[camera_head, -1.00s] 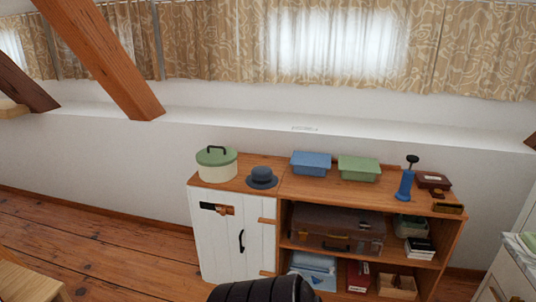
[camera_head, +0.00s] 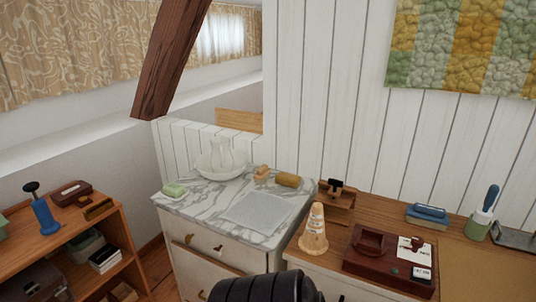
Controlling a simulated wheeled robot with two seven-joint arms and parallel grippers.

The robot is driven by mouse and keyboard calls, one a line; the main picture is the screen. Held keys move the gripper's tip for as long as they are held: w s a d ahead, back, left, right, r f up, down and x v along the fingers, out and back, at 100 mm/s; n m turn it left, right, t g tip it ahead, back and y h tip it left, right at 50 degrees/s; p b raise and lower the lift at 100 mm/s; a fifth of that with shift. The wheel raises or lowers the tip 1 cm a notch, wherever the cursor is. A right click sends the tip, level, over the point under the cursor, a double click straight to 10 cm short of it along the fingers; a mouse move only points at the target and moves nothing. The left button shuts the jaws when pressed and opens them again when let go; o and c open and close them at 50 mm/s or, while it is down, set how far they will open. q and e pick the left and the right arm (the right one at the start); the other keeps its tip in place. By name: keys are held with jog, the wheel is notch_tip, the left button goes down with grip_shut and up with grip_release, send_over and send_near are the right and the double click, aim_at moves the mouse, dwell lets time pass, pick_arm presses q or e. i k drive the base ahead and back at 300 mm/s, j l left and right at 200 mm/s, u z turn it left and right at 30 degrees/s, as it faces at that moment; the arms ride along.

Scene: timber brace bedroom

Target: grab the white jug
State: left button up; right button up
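The white jug (camera_head: 222,152) stands upright in a wide white basin (camera_head: 212,169) at the back left of a marble-topped washstand (camera_head: 190,207). The basin hides the jug's lower part. The jug is pale against the white plank wall, and I cannot make out its handle clearly. Neither of my grippers shows in the head view.
A green soap (camera_head: 173,190) on a dish, a grey cloth (camera_head: 257,212) and a rolled mustard towel (camera_head: 288,180) share the marble top. A desk (camera_head: 377,204) with a cone-shaped object (camera_head: 315,228) adjoins on the right. A wooden shelf (camera_head: 75,240) stands left. A dark slanted beam (camera_head: 172,55) hangs above.

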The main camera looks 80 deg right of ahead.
aim_at(222, 160)
jog(key=z, duration=2.4)
jog(key=i+j, duration=0.15)
jog(key=j, duration=0.2)
jog(key=i+j+z, duration=0.1)
jog(key=j, duration=0.2)
jog(key=i+j, duration=0.15)
jog(key=j, duration=0.2)
jog(key=i+j+z, duration=0.1)
jog(key=j, duration=0.25)
jog(key=i+j, duration=0.15)
jog(key=j, duration=0.15)
jog(key=z, duration=0.05)
